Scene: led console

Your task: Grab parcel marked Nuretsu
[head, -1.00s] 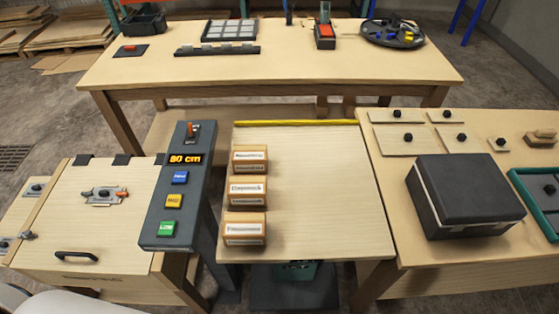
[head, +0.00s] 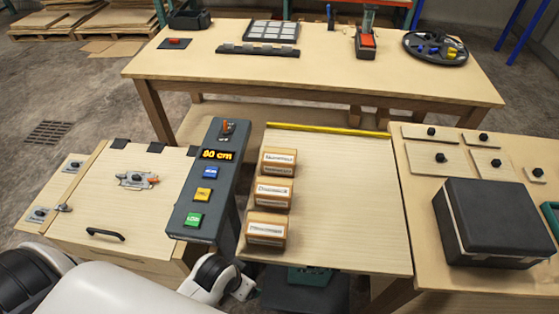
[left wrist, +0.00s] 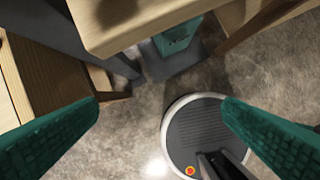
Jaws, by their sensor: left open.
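Three tan parcels with white labels stand in a column on the left side of the middle table: a far one (head: 278,161), a middle one (head: 273,192) and a near one (head: 266,230). The label print is too small to read surely, so I cannot tell which says Nuretsu. My left arm enters the head view at the lower left, below the console and short of the parcels. In the left wrist view my left gripper (left wrist: 162,106) is open and empty, its teal fingers wide apart below the tabletop edge. My right gripper is in neither view.
A dark console (head: 207,185) reading 80 cm, with blue, yellow and green buttons, stands just left of the parcels. The middle table (head: 345,210) is bare right of them, with a yellow strip (head: 330,129) along its far edge. A black box (head: 495,222) sits right.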

